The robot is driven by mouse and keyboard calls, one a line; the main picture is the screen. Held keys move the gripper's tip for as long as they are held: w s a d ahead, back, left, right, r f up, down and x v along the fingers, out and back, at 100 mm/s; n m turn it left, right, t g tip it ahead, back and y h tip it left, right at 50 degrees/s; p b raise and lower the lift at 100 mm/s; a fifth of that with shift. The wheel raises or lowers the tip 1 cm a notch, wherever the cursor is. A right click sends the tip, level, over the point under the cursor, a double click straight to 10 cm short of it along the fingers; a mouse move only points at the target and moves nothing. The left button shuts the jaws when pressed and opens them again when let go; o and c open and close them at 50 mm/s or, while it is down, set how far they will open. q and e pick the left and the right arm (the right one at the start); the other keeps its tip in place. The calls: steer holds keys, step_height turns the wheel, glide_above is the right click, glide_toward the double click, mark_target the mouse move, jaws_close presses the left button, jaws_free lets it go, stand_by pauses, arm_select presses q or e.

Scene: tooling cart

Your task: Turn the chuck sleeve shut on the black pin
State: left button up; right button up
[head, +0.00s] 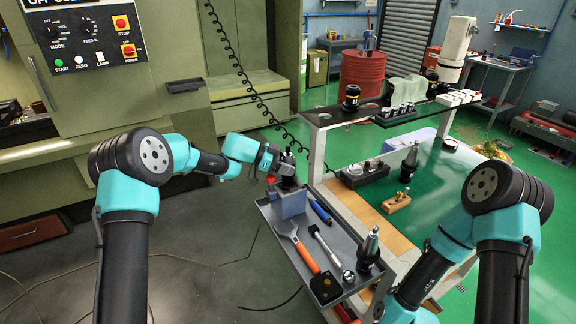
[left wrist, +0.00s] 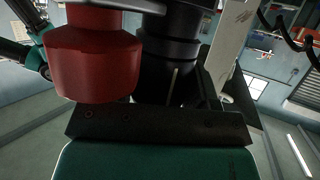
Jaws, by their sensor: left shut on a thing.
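My left gripper (head: 273,164) is at the far end of the grey cart, right at the dark upright chuck (head: 288,168). It is shut on the chuck, though its fingertips are hard to make out. In the left wrist view the black, ringed chuck body (left wrist: 168,48) stands close in front of the gripper's dark bar. A red, chamfered part (left wrist: 88,62) hangs just left of it and shows small and red in the head view (head: 270,179). I cannot make out the black pin. My right gripper is outside the frames.
The cart tray (head: 275,213) holds a blue-handled tool (head: 320,212), an orange-handled spatula-like tool (head: 304,254), a ratchet-like tool (head: 330,247) and a toolholder (head: 370,246). A bench (head: 380,215) stands right of the cart; a coiled cable (head: 236,65) hangs behind.

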arm_select(q)
steer(key=o, duration=0.9)
steer(key=shift+o, duration=0.2)
steer(key=v, duration=1.7)
steer(key=shift+a, duration=0.2)
steer(key=shift+w, duration=0.1)
